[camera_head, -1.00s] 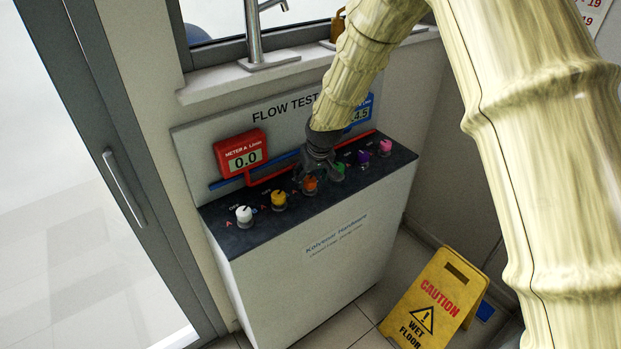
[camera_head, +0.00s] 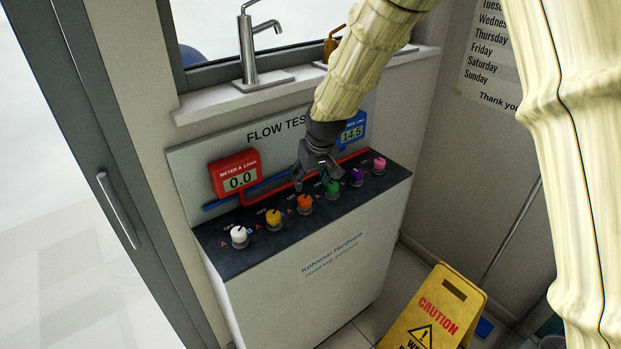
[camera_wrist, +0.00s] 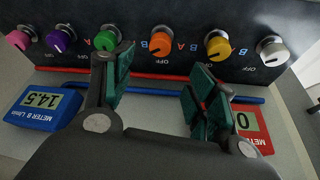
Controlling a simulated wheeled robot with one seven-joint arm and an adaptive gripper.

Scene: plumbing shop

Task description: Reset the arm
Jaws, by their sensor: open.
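My gripper (camera_head: 316,172) is above the flow test panel, near the orange knob (camera_head: 304,203) and the green knob (camera_head: 332,187). In the wrist view my gripper (camera_wrist: 158,95) has its two green-padded fingers spread wide with nothing between them. The orange knob (camera_wrist: 160,46) shows beyond the gap, apart from the fingers. The green knob (camera_wrist: 107,40) is partly behind the left finger. My pale, ribbed arm (camera_head: 362,58) reaches down from the top of the head view.
White (camera_head: 239,236), yellow (camera_head: 274,218), purple (camera_head: 356,176) and pink (camera_head: 379,165) knobs share the dark panel top (camera_head: 222,258). Red meter A (camera_head: 236,174) reads 0.0 and blue meter B (camera_head: 351,131) reads 14.5. A yellow caution sign (camera_head: 437,306) stands on the floor at right. Taps (camera_head: 248,45) stand on the ledge.

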